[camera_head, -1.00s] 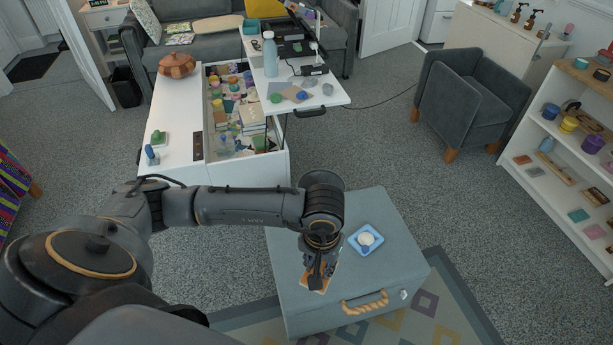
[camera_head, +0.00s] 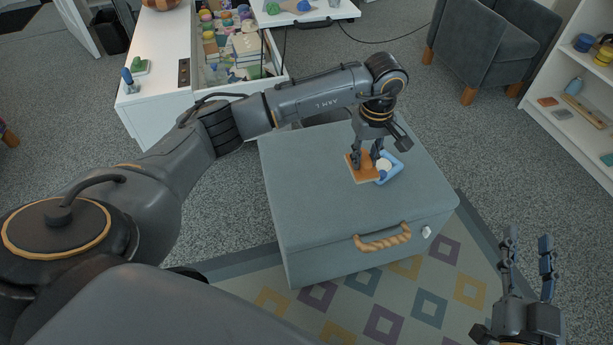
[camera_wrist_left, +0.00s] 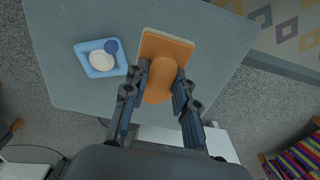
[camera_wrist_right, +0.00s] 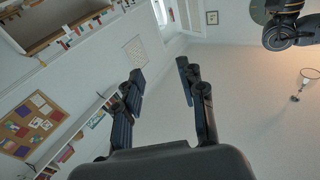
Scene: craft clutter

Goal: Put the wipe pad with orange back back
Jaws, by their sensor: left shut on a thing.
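The wipe pad with orange back (camera_head: 357,174) is at the top of the grey-blue chest, just left of a blue dish in the head view. My left gripper (camera_head: 367,160) is shut on the pad's raised orange grip. The left wrist view shows the fingers on both sides of that grip, with the pad's flat orange back (camera_wrist_left: 168,46) beyond. I cannot tell whether the pad touches the lid or hangs just above it. My right gripper (camera_head: 527,245) is open and empty, right of the chest; its fingers also show apart in the right wrist view (camera_wrist_right: 188,80).
The chest (camera_head: 310,180) has a rope handle (camera_head: 383,238) on its front. The blue dish (camera_head: 396,173) holds a round white thing and a blue one. A white table (camera_head: 160,80) with an open, cluttered drawer stands behind. The lid's left part is clear.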

